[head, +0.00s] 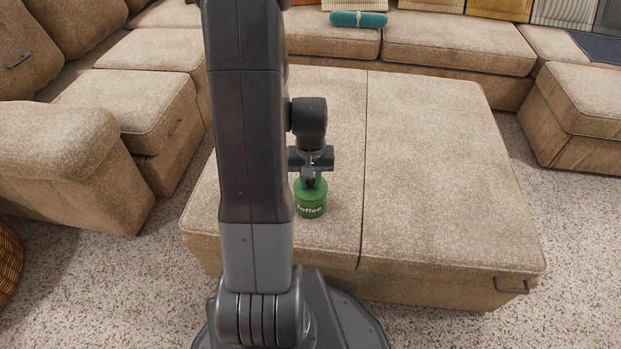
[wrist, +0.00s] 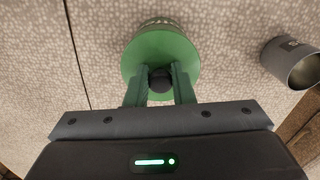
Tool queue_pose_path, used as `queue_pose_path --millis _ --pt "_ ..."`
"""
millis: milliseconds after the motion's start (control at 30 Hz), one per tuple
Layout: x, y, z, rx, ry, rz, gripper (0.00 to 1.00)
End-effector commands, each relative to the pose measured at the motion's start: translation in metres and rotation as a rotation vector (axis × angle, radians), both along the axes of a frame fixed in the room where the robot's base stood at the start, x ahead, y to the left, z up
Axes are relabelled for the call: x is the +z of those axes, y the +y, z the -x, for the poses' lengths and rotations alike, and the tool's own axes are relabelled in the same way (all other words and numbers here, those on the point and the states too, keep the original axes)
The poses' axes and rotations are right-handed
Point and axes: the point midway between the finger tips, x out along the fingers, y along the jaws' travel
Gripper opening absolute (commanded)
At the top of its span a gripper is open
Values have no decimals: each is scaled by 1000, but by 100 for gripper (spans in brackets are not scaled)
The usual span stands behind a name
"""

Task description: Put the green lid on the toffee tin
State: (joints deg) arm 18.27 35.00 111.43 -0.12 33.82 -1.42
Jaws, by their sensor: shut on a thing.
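The green toffee tin (head: 310,210), labelled "Toffee", stands upright on the beige ottoman (head: 430,170). The round green lid (wrist: 150,50) with a dark knob is over the tin's top, seen from above in the wrist view. The tin's side (wrist: 158,22) shows just past the lid's far edge. My gripper (wrist: 160,80) is shut on the lid's knob, one green finger on each side. In the head view my gripper (head: 311,180) is right above the tin. I cannot tell whether the lid is fully seated or slightly above the rim.
The ottoman's right half is clear. Beige sofas (head: 458,45) surround the ottoman, with a teal roll (head: 358,19) on the back seat.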

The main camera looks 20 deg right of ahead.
Motion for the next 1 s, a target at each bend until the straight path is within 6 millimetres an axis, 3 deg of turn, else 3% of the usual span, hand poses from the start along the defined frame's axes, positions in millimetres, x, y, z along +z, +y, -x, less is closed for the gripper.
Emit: queue_pose_path --millis 833,867,967,1000 --pt "-2 0 0 0 0 0 0" --pt "-2 0 0 0 0 0 26" --pt "-2 0 0 0 0 0 45" --pt "-2 0 0 0 0 0 47"
